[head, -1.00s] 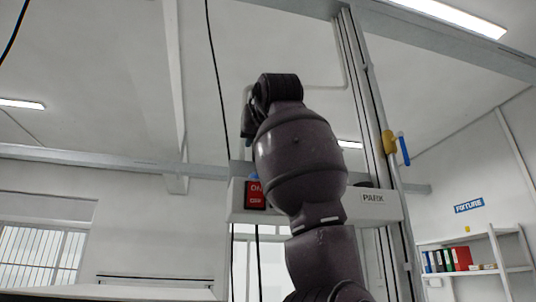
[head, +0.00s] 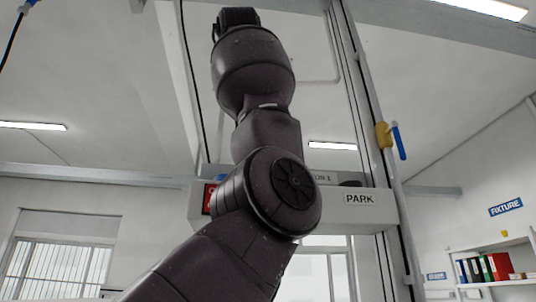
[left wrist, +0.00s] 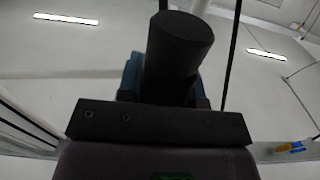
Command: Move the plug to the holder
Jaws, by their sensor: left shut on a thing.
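My left arm rises from the bottom of the head view to its top edge, and its gripper is not visible there. In the left wrist view my left gripper (left wrist: 165,108) is shut on a dark cylindrical thing, which appears to be the plug (left wrist: 178,45). Blue parts show behind the plug's lower end. The far end of the plug is clear of any surface in view. The grey holder bar (head: 376,215) with a PARK label is in the head view, partly behind my arm. A label ending in 1 is on its upper face. My right gripper is not in view.
A tall grey post (head: 372,110) stands beside the bar and carries a yellow bracket (head: 384,135) with a blue handle (head: 399,141). A red switch box (head: 207,198) is partly hidden by my arm. Shelves with binders (head: 485,268) stand far right. A dark cable hangs top left.

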